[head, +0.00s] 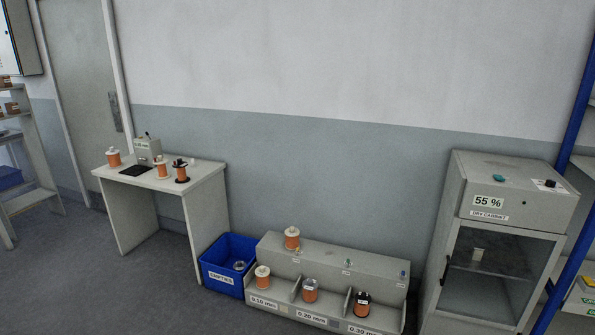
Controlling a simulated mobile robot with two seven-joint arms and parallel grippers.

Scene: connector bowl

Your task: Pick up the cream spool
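Several copper-wound spools have pale, cream-looking flanges, and I cannot tell which one the task means. On the table, one pale spool (113,157) stands at the back left and another pale spool (162,169) stands near the front edge, beside a black-flanged spool (181,173). On the stepped rack, a pale spool (292,239) stands on the upper step and another pale spool (262,277) stands in the 0.10 mm bay. A small cream object (478,254) shows inside the dry cabinet, too small to identify. Neither gripper is in view.
The grey table (208,174) stands against the wall with a small labelled device (147,150). A blue EMPTIES bin (220,283) sits between table and rack (338,256). The rack also holds a grey-flanged spool (310,290) and a black-flanged spool (361,304). The dry cabinet (507,190) is shut.

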